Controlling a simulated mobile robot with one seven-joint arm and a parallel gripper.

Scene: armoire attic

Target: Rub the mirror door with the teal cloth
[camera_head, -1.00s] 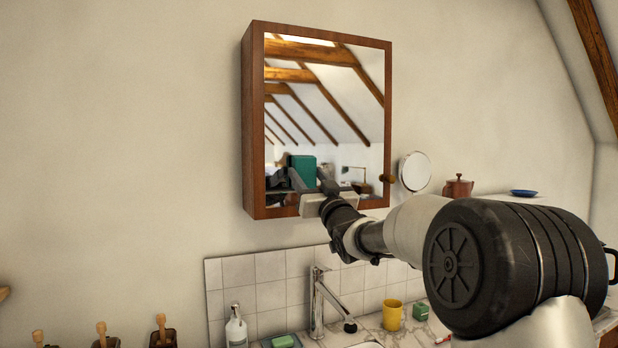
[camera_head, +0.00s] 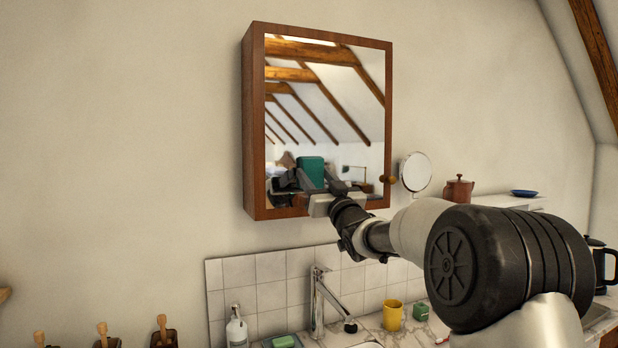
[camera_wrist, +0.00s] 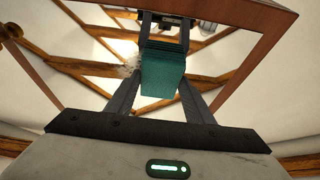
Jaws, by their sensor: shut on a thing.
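The mirror door (camera_head: 330,110) is the wood-framed front of a brown wall cabinet and is closed. My gripper (camera_head: 325,178) is at the lower part of the mirror, left of its round wooden knob (camera_head: 388,179). It is shut on the teal cloth (camera_head: 311,170), a folded block that stands up between the fingers. In the wrist view the teal cloth (camera_wrist: 162,75) is between both fingers, close to the mirror, where the gripper's reflection shows. I cannot tell for sure whether the cloth touches the glass.
A round shaving mirror (camera_head: 415,171) is right of the cabinet. Below are a faucet (camera_head: 318,300), a yellow cup (camera_head: 393,315), a soap bottle (camera_head: 236,328) and a tiled splashback. A red-brown pot (camera_head: 458,190) stands on a ledge at right. The wall left of the cabinet is clear.

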